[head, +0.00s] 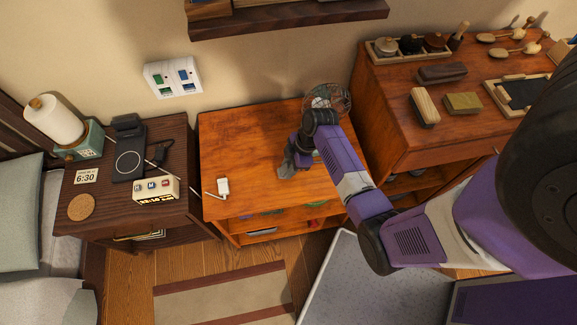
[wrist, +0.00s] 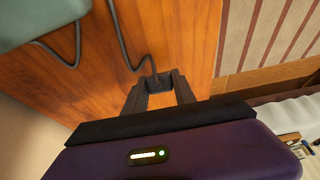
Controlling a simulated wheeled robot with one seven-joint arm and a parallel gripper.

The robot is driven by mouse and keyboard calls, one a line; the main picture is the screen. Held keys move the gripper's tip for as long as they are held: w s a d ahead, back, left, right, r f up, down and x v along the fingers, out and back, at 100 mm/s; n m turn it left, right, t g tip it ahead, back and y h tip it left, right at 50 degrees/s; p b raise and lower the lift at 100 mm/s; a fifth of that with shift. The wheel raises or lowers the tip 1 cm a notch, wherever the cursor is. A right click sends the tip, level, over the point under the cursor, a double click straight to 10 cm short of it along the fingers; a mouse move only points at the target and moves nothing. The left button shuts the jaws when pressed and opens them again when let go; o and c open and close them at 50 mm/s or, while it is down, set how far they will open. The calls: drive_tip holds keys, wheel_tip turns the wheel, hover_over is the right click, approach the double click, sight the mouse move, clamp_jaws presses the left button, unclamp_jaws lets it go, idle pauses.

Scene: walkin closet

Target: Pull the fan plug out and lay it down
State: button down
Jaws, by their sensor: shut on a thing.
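My gripper (head: 287,168) is low over the orange wooden cabinet top (head: 245,145). In the wrist view my gripper (wrist: 158,84) is shut on a dark plug (wrist: 152,79) at its fingertips, and a dark cord rises from the plug. A grey-green base (wrist: 38,18), probably the fan's, is at the upper left there, with a cord beside it. The fan (head: 327,97) stands at the back right of the cabinet top, partly behind my arm. The plug is hidden in the head view. I cannot tell whether it touches the wood.
A wall plate (head: 172,77) with green and blue parts is above the cabinet's left side. A white adapter (head: 223,187) lies at the cabinet's left front. A dark nightstand (head: 100,205) is left; a higher wooden dresser (head: 400,150) is right. The cabinet top's middle is clear.

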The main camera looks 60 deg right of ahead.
drive_tip(key=shift+f+b, duration=0.45)
drive_tip(key=shift+f, duration=0.2)
drive_tip(key=c, duration=0.9)
unclamp_jaws()
drive_tip(key=shift+c, duration=0.2)
drive_tip(key=shift+r, duration=0.1)
drive_tip(key=v, duration=0.7)
drive_tip(key=shift+r, duration=0.3)
drive_tip(key=shift+s+d, duration=0.1)
drive_tip(key=shift+d, duration=0.05)
